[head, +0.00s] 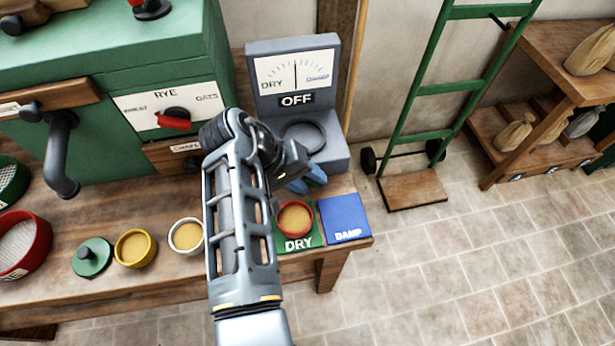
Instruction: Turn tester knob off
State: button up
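The grey tester (333,148) stands at the back right of the wooden bench. Its dial (295,72) runs from DRY to DAMP, with the needle upright near the middle. A black label (295,99) below the dial reads OFF. A round dark recess (303,136) sits in its base. My gripper (306,180) is at the tester's lower front, with blue parts at its tip. My arm and wrist cover much of that front. I cannot make out the tester knob, nor whether the gripper touches it or is open or shut.
A red bowl (295,218) of grain sits on the green DRY mat (302,243), beside the blue DAMP mat (345,218). White (186,235) and yellow (135,248) bowls stand left. A green machine (100,60) is behind. A green hand truck (415,136) stands right of the bench.

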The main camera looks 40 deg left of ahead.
jog(key=shift+r, duration=0.1)
jog(key=v, duration=0.7)
jog(key=shift+s+a+r+b, duration=0.15)
jog(key=shift+a+r+b, duration=0.05)
jog(key=shift+r+b, duration=0.1)
jog(key=shift+c, duration=0.2)
